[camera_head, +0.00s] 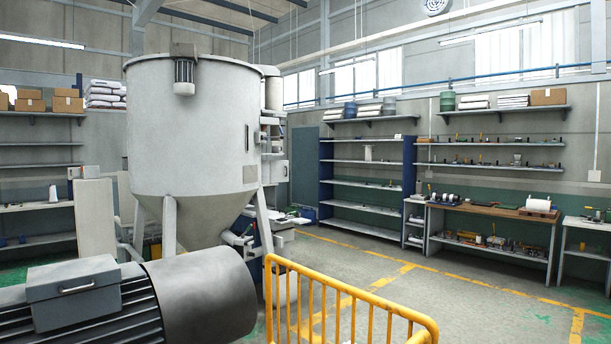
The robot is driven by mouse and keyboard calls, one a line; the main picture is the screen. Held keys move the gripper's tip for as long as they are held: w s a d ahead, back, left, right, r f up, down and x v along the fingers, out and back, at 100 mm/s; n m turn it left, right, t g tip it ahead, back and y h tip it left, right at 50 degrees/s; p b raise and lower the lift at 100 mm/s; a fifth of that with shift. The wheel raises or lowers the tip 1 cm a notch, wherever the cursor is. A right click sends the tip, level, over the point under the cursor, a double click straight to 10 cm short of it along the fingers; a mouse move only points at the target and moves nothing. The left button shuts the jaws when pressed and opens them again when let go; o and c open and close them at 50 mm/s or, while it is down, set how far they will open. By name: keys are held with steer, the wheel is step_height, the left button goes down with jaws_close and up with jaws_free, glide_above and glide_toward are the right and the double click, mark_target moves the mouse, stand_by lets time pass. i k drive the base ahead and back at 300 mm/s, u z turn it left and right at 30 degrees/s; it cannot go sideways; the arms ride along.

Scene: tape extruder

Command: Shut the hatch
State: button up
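A large grey hopper tank (190,130) on legs stands left of centre, with a cone-shaped bottom. A narrow panel (250,148) with a dark vertical strip shows on the right side of its wall. I cannot tell whether this panel is the hatch, or whether it is open or shut. In the left foreground a ribbed motor has a grey box (75,291) on top with a small handle; its lid looks closed. No clearly open hatch shows in this view. My gripper is not in view.
A yellow railing (345,297) stands in the foreground, right of the motor (205,297). Open floor (465,300) with yellow lines lies to the right. Shelves (365,183) and a wooden-topped workbench (490,209) with tools line the back wall.

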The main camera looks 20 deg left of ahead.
mark_target(279, 170)
steer(key=z, duration=0.35)
steer(key=i, duration=6.3)
steer(key=u, duration=2.55)
steer(key=i, duration=0.1)
steer(key=u, duration=0.1)
